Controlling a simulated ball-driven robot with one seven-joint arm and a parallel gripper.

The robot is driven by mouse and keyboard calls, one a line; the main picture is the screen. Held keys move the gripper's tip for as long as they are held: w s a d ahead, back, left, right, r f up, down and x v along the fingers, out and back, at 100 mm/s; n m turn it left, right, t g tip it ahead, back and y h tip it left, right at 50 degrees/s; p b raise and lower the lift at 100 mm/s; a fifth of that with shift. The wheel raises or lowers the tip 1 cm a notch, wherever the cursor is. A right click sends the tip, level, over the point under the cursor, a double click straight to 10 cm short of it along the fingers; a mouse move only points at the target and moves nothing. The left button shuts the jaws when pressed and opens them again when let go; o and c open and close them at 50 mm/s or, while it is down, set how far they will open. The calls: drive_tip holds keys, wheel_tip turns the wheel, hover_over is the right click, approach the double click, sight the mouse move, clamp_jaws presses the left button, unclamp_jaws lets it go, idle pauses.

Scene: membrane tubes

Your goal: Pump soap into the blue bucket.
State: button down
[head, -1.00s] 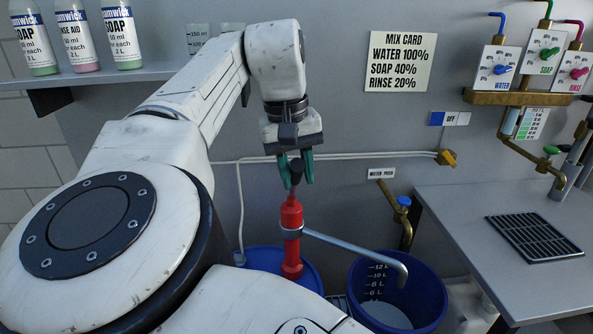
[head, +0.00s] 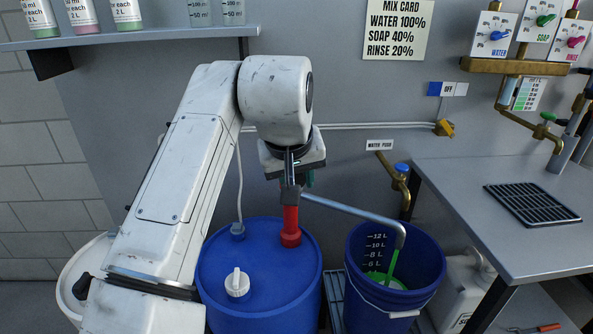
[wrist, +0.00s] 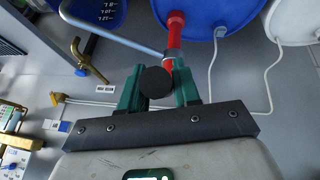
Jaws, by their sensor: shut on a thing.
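My gripper (head: 291,184) points down over the red soap pump (head: 290,220), which stands on the blue drum (head: 285,285). In the wrist view the green fingers of my gripper (wrist: 158,86) are shut on the pump's round black knob (wrist: 155,82). The knob sits low, close to the pump's collar. The grey spout (head: 355,211) reaches right over the blue bucket (head: 374,300). A bright green soap stream (head: 391,262) runs from the spout's end into the bucket, where green shows around the bottom. The bucket's litre marks face me.
A grey bench (head: 470,185) with a drain grate (head: 532,206) stands right of the bucket. A brass water tap (head: 395,178) is on the wall behind it. A mix card (head: 397,29) on the wall reads water 100%, soap 40%, rinse 20%. A white jug (head: 462,290) stands under the bench.

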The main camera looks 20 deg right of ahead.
wheel_tip(320, 180, down, 8)
drive_tip(key=s+t+h+b, duration=0.1)
drive_tip(key=t+b, duration=0.2)
drive_tip(key=b, duration=0.3)
drive_tip(key=shift+s+a+t, duration=0.25)
drive_tip(key=shift+t, duration=0.05)
drive_tip(key=c, duration=0.9)
unclamp_jaws()
drive_tip(key=shift+r, duration=0.1)
drive_tip(key=p+v, duration=0.1)
drive_tip(key=v, duration=0.9)
drive_tip(key=shift+s+a+r, duration=0.2)
